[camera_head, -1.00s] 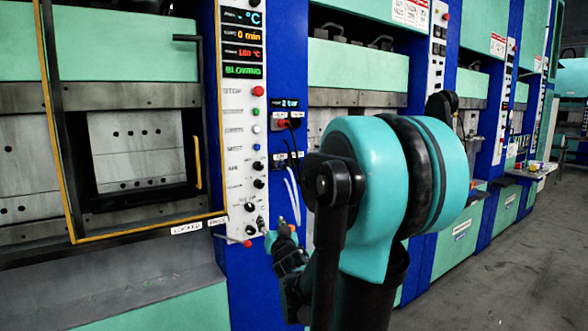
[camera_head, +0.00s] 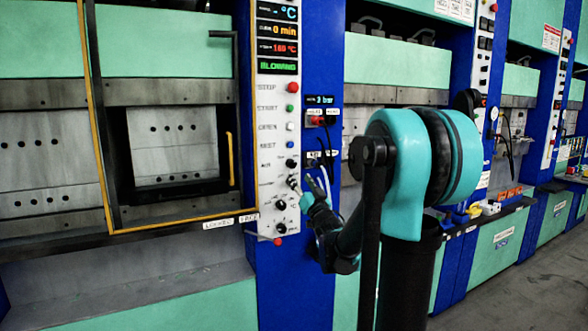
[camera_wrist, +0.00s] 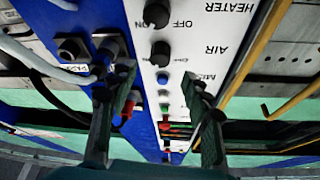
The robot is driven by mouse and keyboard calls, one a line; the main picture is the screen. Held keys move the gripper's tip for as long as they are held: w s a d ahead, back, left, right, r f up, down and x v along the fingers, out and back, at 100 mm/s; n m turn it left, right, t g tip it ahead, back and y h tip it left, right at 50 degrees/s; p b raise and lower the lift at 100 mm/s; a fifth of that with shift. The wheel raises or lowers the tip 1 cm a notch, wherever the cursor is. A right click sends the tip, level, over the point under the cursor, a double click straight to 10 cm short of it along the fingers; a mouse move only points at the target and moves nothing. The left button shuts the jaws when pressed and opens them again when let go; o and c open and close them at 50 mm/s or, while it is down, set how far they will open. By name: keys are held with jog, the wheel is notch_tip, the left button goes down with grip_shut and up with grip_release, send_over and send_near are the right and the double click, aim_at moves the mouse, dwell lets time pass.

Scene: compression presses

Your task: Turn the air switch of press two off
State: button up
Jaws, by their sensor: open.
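The air switch is a black knob (camera_head: 291,163) on the white control panel (camera_head: 267,190) of the nearest press; no press number is readable. In the wrist view the panel is upside down, and the air knob (camera_wrist: 160,53) sits beside the "AIR" label, with the heater knob (camera_wrist: 157,14) above it in the picture. I cannot tell which way the air knob points. My gripper (camera_head: 297,186) is close to the panel, just below the air knob in the head view. In the wrist view its two fingers (camera_wrist: 155,98) are spread apart with nothing between them.
A blue post (camera_head: 325,65) carries a small gauge display (camera_head: 320,100) and sockets with hoses right of the panel. A yellow-framed press door (camera_head: 170,150) is at left. Open floor (camera_head: 520,290) lies at right.

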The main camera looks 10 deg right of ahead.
aim_at(294, 165)
jog(key=x, duration=0.7)
jog(key=shift+w, duration=0.25)
grip_shut()
jog(key=shift+n, duration=0.4)
jog(key=n+y, duration=0.2)
jog(key=n, duration=0.2)
jog(key=n+g+y, duration=0.1)
jog(key=n+y, duration=0.1)
jog(key=n, duration=0.2)
jog(key=shift+d+g+y, duration=0.2)
jog(key=shift+g+y, duration=0.1)
jog(key=n+g+y, duration=0.1)
jog(key=n, duration=0.1)
jog(key=n+g, duration=0.1)
jog(key=n, duration=0.2)
jog(key=n+y, duration=0.1)
jog(key=n, duration=0.2)
jog(key=shift+d+r+g+y, duration=0.1)
jog(key=shift+g+y, duration=0.2)
jog(key=shift+g, duration=0.1)
jog(key=shift+n, duration=0.3)
